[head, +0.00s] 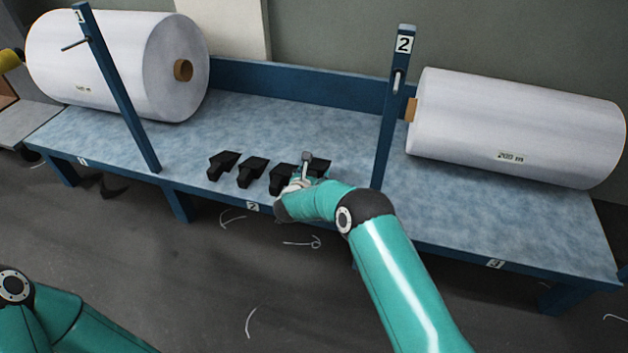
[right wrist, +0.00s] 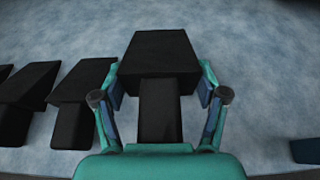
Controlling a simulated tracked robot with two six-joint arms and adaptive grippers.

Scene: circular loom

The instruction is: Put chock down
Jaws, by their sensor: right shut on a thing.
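My right gripper (head: 303,182) reaches over the front edge of the blue loom table. It is shut on a black wedge-shaped chock (head: 320,165), with its fingers (right wrist: 161,92) on both sides of the chock's narrow part. In the right wrist view the held chock (right wrist: 160,53) points away from the gripper, its wide block beyond the fingertips. I cannot tell whether it touches the table top. My left gripper is out of view.
The speckled blue table (head: 270,120) carries a white roll (head: 100,65) at the left and another (head: 515,125) at the right. Blue post 1 (head: 115,85) and post 2 (head: 393,110) rise from it. The table behind the chocks is clear.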

